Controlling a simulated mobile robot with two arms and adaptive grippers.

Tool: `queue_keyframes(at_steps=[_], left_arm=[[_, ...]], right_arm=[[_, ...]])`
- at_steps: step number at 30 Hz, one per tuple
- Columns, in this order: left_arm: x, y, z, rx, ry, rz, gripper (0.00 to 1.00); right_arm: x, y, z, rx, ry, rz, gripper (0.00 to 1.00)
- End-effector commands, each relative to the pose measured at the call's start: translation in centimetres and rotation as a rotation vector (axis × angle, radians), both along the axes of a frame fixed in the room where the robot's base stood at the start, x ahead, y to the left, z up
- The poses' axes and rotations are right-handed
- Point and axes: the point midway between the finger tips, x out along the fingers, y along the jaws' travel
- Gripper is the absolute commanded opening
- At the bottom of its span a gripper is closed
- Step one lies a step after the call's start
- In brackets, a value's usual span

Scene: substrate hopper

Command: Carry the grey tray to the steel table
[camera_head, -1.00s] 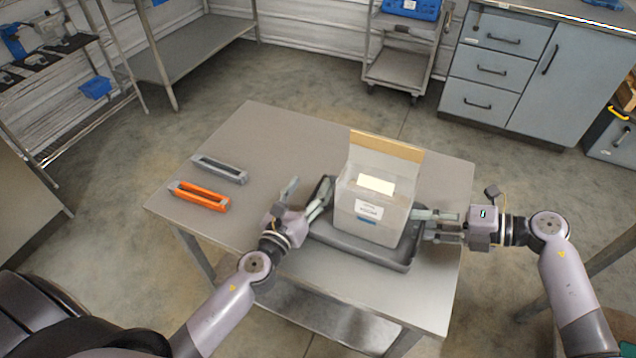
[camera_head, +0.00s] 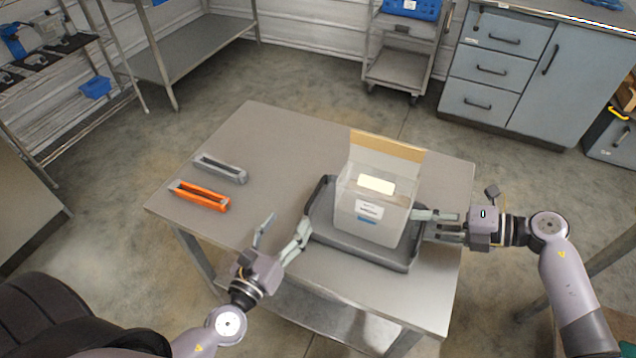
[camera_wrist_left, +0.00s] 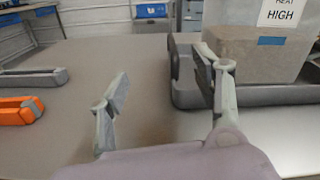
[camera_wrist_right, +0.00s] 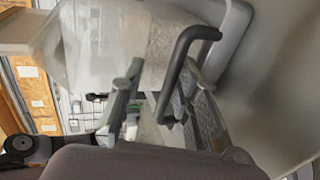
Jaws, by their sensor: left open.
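The grey tray (camera_head: 325,240) lies on a metal-topped table (camera_head: 268,135), with a translucent box (camera_head: 372,215) standing in it. In the left wrist view the tray (camera_wrist_left: 185,85) and box (camera_wrist_left: 262,50) are at the right. My left gripper (camera_head: 288,222) is open and empty, just left of the tray's near left side. My right gripper (camera_head: 424,222) is at the tray's right end. In the right wrist view its fingers (camera_wrist_right: 165,85) stand apart on either side of the tray's dark handle (camera_wrist_right: 182,60), with a gap showing.
A grey holder (camera_head: 220,169) and an orange holder (camera_head: 200,195) lie on the table's left part. A steel table (camera_head: 195,45) stands at the back left, a trolley (camera_head: 395,68) at the back and a drawer cabinet (camera_head: 500,70) at the back right. Open floor lies between.

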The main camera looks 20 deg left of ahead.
Motion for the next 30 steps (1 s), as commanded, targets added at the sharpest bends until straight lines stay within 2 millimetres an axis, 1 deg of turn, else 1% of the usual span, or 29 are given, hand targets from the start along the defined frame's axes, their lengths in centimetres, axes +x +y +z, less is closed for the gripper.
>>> queue_keyframes(at_steps=[1,4,13,27,30], left_arm=[[-0.53,-0.04,-0.02,0.0,0.002,-0.002,0.59],[-1.1,-0.01,0.07,0.0,-0.001,-0.002,0.59],[-1.24,0.01,0.07,-0.002,-0.001,-0.001,0.59],[-1.22,0.02,0.05,-0.002,-0.001,-0.001,0.59],[-1.22,0.01,0.04,-0.002,-0.001,-0.001,0.59]], right_arm=[[0.0,0.0,0.0,0.0,0.0,0.0,0.3],[0.0,0.0,0.0,0.0,0.0,0.0,0.3],[0.0,0.0,0.0,0.0,0.0,0.0,0.3],[-0.02,-0.06,-0.13,-0.003,0.001,0.0,0.62],[-0.03,-0.1,-0.21,-0.004,0.002,-0.001,0.63]])
